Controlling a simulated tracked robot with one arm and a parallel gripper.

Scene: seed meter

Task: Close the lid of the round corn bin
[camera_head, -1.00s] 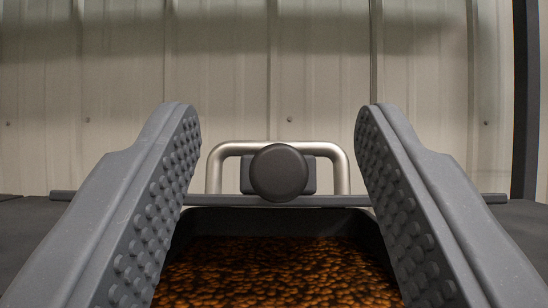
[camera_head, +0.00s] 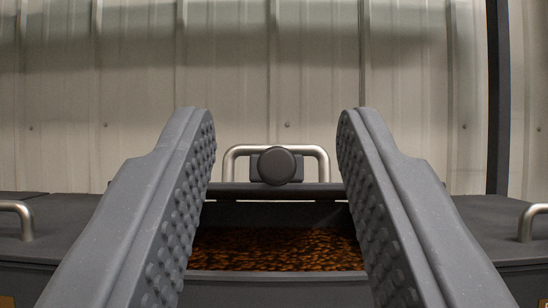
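The open bin (camera_head: 275,288) is in the middle of the view, with orange-brown kernels (camera_head: 280,248) inside. Its front rim runs straight across between my fingers. At its back edge is a dark bar, seen nearly edge-on, which looks like the raised lid (camera_head: 240,190). A silver handle (camera_head: 323,160) and a round dark knob (camera_head: 277,165) show at this bar. My gripper (camera_head: 276,125) is open and empty. Its two studded fingers stand on either side of the knob and handle in the picture, apparently not touching them. The fingers hide the bin's side walls.
Dark closed lids with silver handles flank the bin, one at left (camera_head: 27,222) and one at right (camera_head: 526,225). A pale ribbed metal wall (camera_head: 270,70) stands behind, with a dark vertical post (camera_head: 497,100) at right.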

